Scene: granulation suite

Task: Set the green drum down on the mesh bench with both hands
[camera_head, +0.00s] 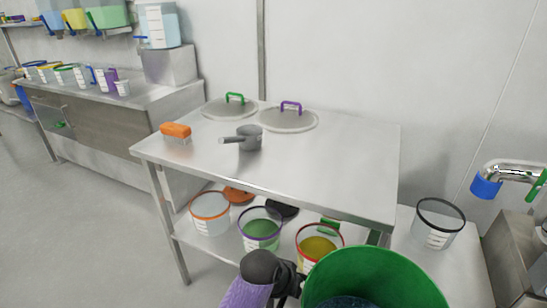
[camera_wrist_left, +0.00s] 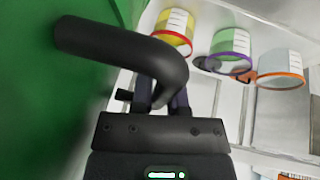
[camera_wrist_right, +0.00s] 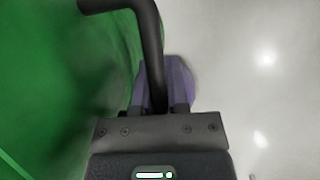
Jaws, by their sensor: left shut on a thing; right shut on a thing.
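The green drum (camera_head: 380,270) is at the bottom right of the head view, open at the top, with dark bluish contents inside. Its wall fills the left of the left wrist view (camera_wrist_left: 45,110) and of the right wrist view (camera_wrist_right: 60,90). My left gripper (camera_wrist_left: 170,98) is shut on a dark bent handle (camera_wrist_left: 120,45) at the drum's side. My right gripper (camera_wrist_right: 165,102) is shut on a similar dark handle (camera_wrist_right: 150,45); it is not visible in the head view. A steel bench (camera_head: 330,160) stands beyond the drum; no mesh is distinguishable on it. The drum's underside is hidden.
On the bench top are two lids (camera_head: 230,110) (camera_head: 289,122), a grey scoop (camera_head: 248,138) and an orange brush (camera_head: 175,130). Several clear buckets (camera_head: 210,215) sit on its lower shelf. A clear bucket (camera_head: 437,225) and a tap (camera_head: 510,172) are at right. The bench's front half is clear.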

